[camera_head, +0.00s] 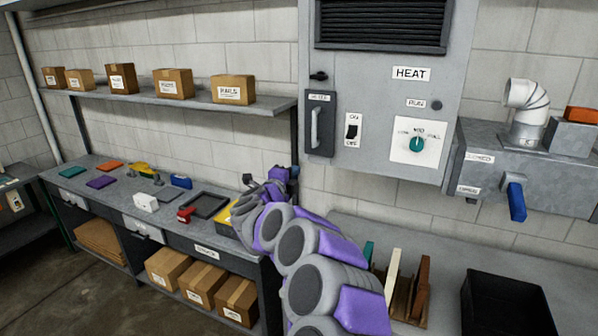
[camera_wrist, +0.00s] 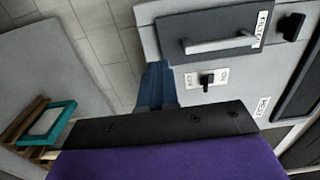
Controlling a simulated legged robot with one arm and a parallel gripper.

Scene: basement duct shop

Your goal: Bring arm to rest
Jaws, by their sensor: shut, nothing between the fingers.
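My arm reaches up and left from the bottom of the head view, with grey joints and purple links. My gripper (camera_head: 293,172) is small and partly hidden there, in front of the wall just left of the grey heat cabinet (camera_head: 385,70). In the wrist view my gripper (camera_wrist: 154,85) shows as narrow blue fingers close together beyond a black bar and purple body. It is shut and empty. The cabinet's handled door (camera_wrist: 215,42) and on/off switch (camera_wrist: 207,79) are to the right of the fingers in that view.
A workbench (camera_head: 75,177) with coloured items and a dark tray (camera_head: 207,205) stands at left, under a shelf (camera_head: 190,101) of boxes. At right are a duct box (camera_head: 480,160) with a blue handle (camera_head: 516,202), a slotted rack (camera_head: 405,300) and a black bin (camera_head: 505,305).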

